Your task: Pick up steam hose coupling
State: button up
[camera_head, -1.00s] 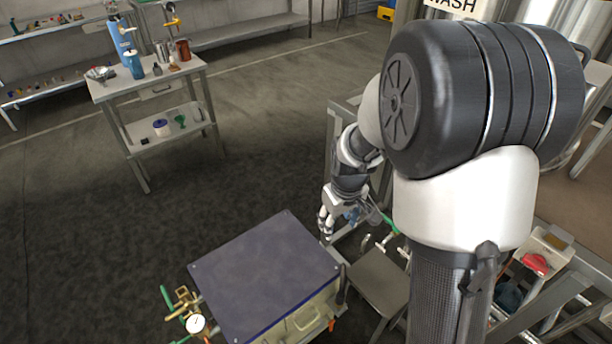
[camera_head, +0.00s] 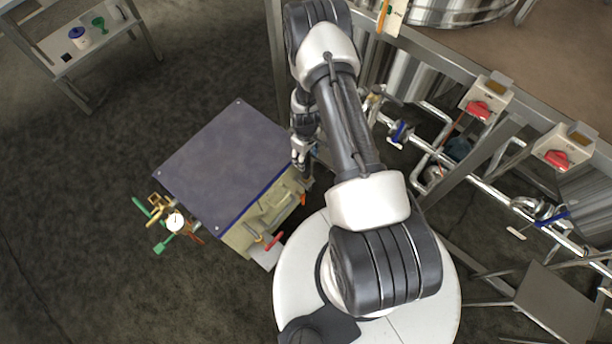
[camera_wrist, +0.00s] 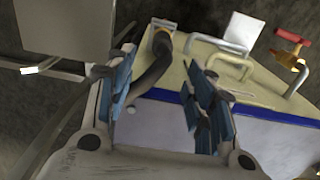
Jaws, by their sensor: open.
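My gripper (camera_head: 299,164) is at the right edge of a cart with a dark flat top (camera_head: 225,160) and a pale yellow-green side. In the wrist view my gripper (camera_wrist: 160,100) is open, with blue pads on both fingers. A thick dark curved hose piece (camera_wrist: 153,72) shows between the fingers, closer to the left one. Its upper end meets a small tan-edged fitting (camera_wrist: 161,28) on the cart's side. This may be the steam hose coupling; I cannot tell for sure. Whether the fingers touch it is unclear. In the head view my gripper and arm hide it.
Red-handled valves show on the cart's side (camera_wrist: 290,45) and at its front corner (camera_head: 272,241). A pressure gauge (camera_head: 175,222) with brass fittings is at its left. Pipework (camera_head: 470,175) and a steel frame stand at the right.

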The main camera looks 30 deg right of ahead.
aim_at(306, 171)
notch_tip(306, 171, down, 6)
jog(key=shift+r+b, duration=0.1)
jog(key=shift+b, duration=0.75)
jog(key=f+b, duration=0.1)
jog(key=f, duration=0.2)
jog(key=f+b, duration=0.1)
jog(key=f, duration=0.1)
jog(key=shift+s+a+f+b, duration=0.1)
jog(key=shift+s+b, duration=0.15)
jog(key=shift+b, duration=0.05)
grip_shut()
